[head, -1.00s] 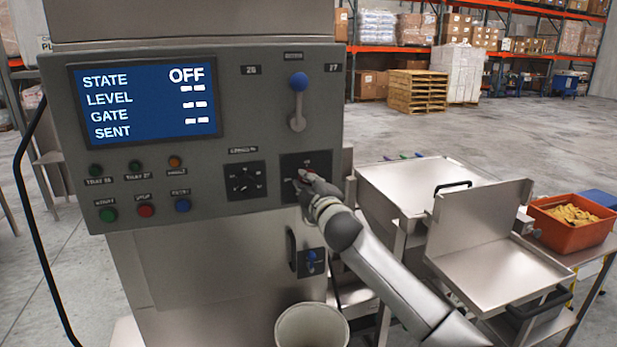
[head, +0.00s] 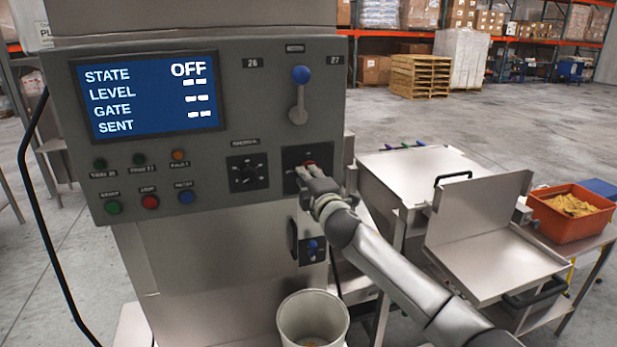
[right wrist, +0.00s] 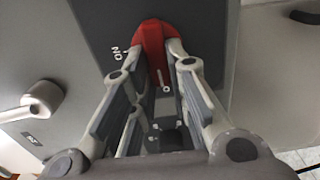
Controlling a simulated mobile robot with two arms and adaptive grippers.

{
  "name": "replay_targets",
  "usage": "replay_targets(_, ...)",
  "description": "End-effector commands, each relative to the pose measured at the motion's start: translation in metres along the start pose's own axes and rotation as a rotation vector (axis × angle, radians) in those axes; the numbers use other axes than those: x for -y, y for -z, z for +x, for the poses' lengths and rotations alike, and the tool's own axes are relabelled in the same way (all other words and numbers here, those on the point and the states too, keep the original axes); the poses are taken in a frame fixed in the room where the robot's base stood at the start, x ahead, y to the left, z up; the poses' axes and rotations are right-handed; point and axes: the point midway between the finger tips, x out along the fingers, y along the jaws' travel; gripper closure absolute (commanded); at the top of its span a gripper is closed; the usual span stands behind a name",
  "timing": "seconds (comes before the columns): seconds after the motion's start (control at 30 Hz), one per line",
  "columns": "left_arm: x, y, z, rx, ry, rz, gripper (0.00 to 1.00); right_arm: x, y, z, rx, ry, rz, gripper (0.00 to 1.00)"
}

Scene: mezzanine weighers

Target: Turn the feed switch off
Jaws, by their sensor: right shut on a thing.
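The feed switch is a red knob (head: 309,164) on a dark square plate at the lower right of the grey control panel (head: 225,120). In the right wrist view the red knob (right wrist: 152,38) sits between my fingertips, with "ON" printed to its left and an "O" mark below it. My right gripper (head: 308,174) is shut on the knob, hiding much of it in the head view; it also shows in the right wrist view (right wrist: 157,52). The screen (head: 148,95) reads STATE OFF. My left gripper is not in view.
A selector dial (head: 247,173) is left of the switch, and a blue-knobbed lever (head: 300,95) is above. A pale bucket (head: 313,312) stands below. Steel trays (head: 495,262) and an orange bin (head: 572,229) are at the right.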

Motion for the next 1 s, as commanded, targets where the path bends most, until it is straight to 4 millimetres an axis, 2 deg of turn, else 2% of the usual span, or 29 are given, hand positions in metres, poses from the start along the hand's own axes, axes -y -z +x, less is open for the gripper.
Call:
replay_targets(0.3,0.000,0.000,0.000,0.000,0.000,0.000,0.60,0.003,0.000,0.000,0.000,0.004,-0.006,1.00)
replay_targets(0.33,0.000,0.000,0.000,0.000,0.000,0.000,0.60,0.003,0.000,0.000,0.000,0.004,-0.006,0.80)
replay_targets(0.47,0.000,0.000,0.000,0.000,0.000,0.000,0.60,0.003,0.000,0.000,0.000,0.003,-0.005,0.63)
replay_targets(0.83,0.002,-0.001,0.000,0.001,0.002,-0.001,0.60,0.001,0.000,-0.001,0.000,0.001,-0.003,0.62)
replay_targets(1.0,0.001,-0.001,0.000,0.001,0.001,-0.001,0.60,0.001,0.000,-0.011,0.000,0.000,-0.003,0.62)
